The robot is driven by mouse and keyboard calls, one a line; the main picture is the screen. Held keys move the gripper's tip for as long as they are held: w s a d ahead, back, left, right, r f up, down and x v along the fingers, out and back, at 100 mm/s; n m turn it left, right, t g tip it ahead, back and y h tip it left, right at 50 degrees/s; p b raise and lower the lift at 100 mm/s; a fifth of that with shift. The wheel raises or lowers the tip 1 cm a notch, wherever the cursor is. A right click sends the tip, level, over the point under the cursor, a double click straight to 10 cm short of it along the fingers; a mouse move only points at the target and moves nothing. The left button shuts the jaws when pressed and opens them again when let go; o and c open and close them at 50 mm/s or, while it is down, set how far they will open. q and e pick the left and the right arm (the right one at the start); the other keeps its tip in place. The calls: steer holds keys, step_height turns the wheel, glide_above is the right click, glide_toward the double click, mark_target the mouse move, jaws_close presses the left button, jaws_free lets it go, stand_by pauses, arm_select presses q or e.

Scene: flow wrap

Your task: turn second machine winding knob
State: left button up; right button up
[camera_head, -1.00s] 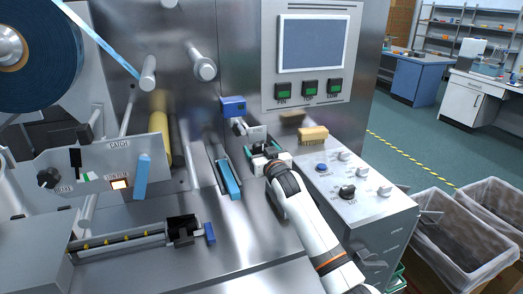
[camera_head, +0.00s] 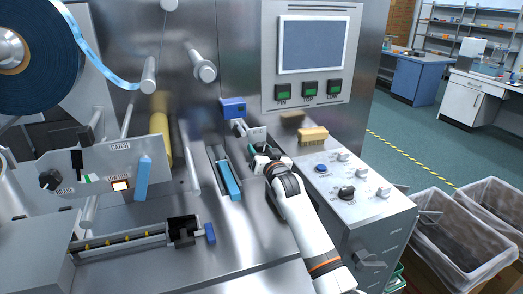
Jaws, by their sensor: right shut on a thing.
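My right arm comes in from the bottom and its gripper (camera_head: 256,153) is at the machine's metal deck, below a small blue block and grey bracket (camera_head: 257,133). The gripper is shut on a small part there, by its place the winding knob; the fingers hide most of it, so its shape and angle cannot be told. A green edge shows at the fingers' left side. The blue film strip (camera_head: 95,62) hangs in a curve from the large dark blue roll (camera_head: 45,75) to a metal roller (camera_head: 149,75). My left gripper is not in view.
A blue-topped rail (camera_head: 228,180) lies just left of the gripper. A tan brush-like block (camera_head: 313,135) and a knob panel (camera_head: 347,180) are on the right. A screen (camera_head: 310,45) with green buttons stands above. Lined bins (camera_head: 465,230) stand on the floor at right.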

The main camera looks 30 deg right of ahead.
steer(key=m+p, duration=0.1)
steer(key=m, duration=0.4)
steer(key=shift+m+p, duration=0.4)
steer(key=m+p, duration=0.1)
steer(key=m, duration=0.3)
steer(key=shift+r, duration=0.1)
steer(key=m+p, duration=0.2)
steer(key=m, duration=0.2)
steer(key=shift+m, duration=0.4)
steer(key=shift+m+p, duration=0.7)
steer(key=shift+m, duration=1.3)
steer(key=shift+m, duration=0.3)
steer(key=o, duration=1)
steer(key=shift+c, duration=0.2)
